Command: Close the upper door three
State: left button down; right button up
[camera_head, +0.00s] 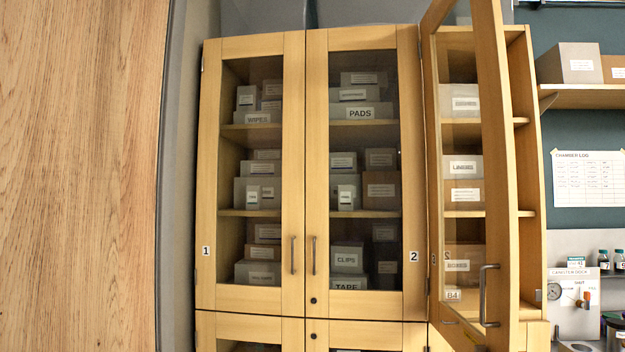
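Upper door three (499,150) is a wood-framed glass door at the right end of the tall cabinet. It stands swung open toward me, hinged on its left side beside door 2. Its metal bar handle (485,296) is near the lower right of its frame. Behind it, open shelves (526,213) with labelled boxes show. Part of the door's top is cut off by the picture edge. Neither of my grippers is in view.
Upper doors 1 (293,150) and 2 (316,150) are shut. A wooden panel (80,170) fills the left side. At right are a wall shelf (585,96) with boxes, a chamber log sheet (590,180) and a canister dock (572,305) with small bottles nearby.

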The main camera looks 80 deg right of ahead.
aim_at(501, 324)
jog(key=z, duration=3.5)
jog(key=i, duration=1.65)
